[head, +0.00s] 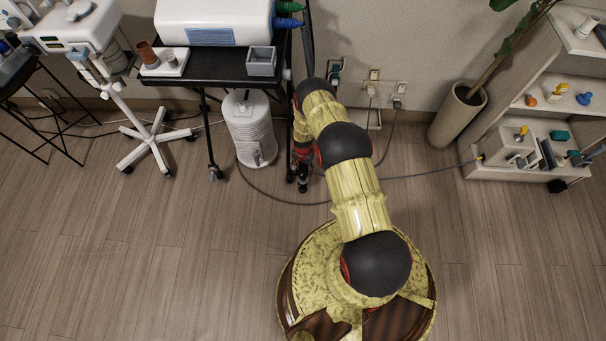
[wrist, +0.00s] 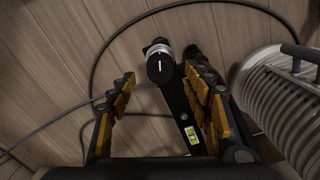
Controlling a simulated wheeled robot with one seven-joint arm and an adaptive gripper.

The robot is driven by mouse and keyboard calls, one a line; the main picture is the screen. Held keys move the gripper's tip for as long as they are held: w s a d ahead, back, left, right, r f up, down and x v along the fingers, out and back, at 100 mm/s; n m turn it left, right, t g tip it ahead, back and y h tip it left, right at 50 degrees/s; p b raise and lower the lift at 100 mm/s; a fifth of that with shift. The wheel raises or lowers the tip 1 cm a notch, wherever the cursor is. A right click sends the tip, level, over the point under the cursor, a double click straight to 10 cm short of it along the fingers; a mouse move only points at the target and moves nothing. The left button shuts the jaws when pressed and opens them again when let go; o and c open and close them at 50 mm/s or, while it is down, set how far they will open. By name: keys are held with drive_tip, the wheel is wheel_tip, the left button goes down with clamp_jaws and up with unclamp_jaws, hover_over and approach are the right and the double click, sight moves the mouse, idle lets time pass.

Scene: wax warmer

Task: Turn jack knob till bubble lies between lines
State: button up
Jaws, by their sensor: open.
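The jack knob (wrist: 160,66) has a round grey top with a white line and shows in the wrist view, at the far end of a black bar (wrist: 176,100). A small yellow-green level vial (wrist: 192,137) sits near the bar's lower end; its bubble and lines are too small to read. My gripper (wrist: 159,78) is open, its orange-padded fingers on the left and right of the knob. I cannot tell whether either finger touches it. In the head view my gripper (head: 303,172) is low beside the black cart's leg, partly hidden by my arm.
A ribbed white canister (head: 250,130) stands left of my gripper and shows at the right in the wrist view (wrist: 283,105). The black cart (head: 225,68) stands above it. A dark cable (head: 290,201) loops over the floor. The floor at lower left is clear.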

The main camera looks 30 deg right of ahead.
sight(303, 173)
drive_tip(key=shift+f+b, duration=0.7)
drive_tip(key=shift+f, duration=1.5)
drive_tip(key=c, duration=1.1)
drive_tip(key=shift+c, duration=0.2)
